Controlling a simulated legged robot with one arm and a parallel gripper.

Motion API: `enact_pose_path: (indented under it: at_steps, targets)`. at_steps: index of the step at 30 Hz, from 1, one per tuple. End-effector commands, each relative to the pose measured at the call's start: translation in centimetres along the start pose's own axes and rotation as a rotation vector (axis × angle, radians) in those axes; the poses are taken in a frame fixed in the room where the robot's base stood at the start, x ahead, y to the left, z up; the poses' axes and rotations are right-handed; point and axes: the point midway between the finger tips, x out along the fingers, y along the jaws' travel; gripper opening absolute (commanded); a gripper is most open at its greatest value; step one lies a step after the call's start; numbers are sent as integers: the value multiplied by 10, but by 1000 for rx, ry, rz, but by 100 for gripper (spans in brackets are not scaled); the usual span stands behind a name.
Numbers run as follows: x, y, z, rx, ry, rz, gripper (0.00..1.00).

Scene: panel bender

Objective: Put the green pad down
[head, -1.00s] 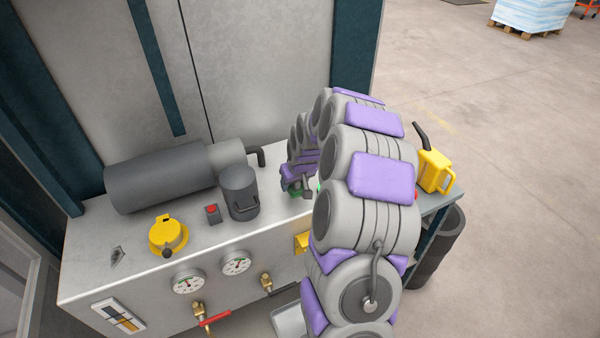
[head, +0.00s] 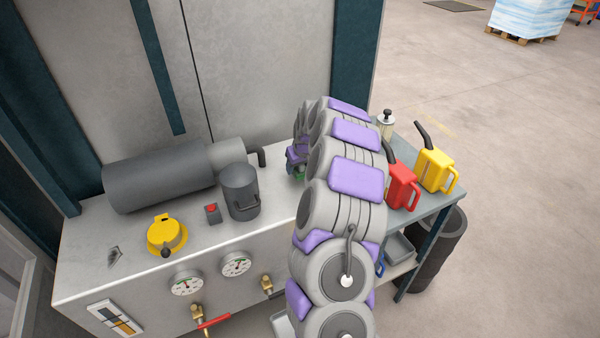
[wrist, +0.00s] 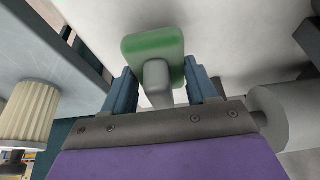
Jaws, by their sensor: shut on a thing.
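The green pad (wrist: 150,47) shows in the wrist view between the two blue fingers of my gripper (wrist: 157,88). It is a rounded green block with a grey stem toward me, and my gripper is shut on it. Behind it is a plain pale surface; whether the pad touches it I cannot tell. In the head view my gripper and the pad are mostly hidden behind my arm, with only a small green bit (head: 298,174) showing above the right end of the grey machine top.
The machine top (head: 85,245) carries a dark cylinder (head: 160,178), a dark pot (head: 240,192), a red button box (head: 213,213) and a yellow cap (head: 166,234). A side bench (head: 425,205) at right holds a red can (head: 401,186) and a yellow can (head: 434,170).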

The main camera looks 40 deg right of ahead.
Motion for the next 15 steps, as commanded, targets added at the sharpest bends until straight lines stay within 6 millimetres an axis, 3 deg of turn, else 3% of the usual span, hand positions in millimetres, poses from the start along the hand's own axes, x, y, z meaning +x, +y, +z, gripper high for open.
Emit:
enact_pose_path:
  at_steps: [1,5,15]
  targets:
    - [12,-1,6,0,-3,-2,29]
    - [26,3,11,2,-4,-5,29]
    - [28,6,11,4,-4,-7,29]
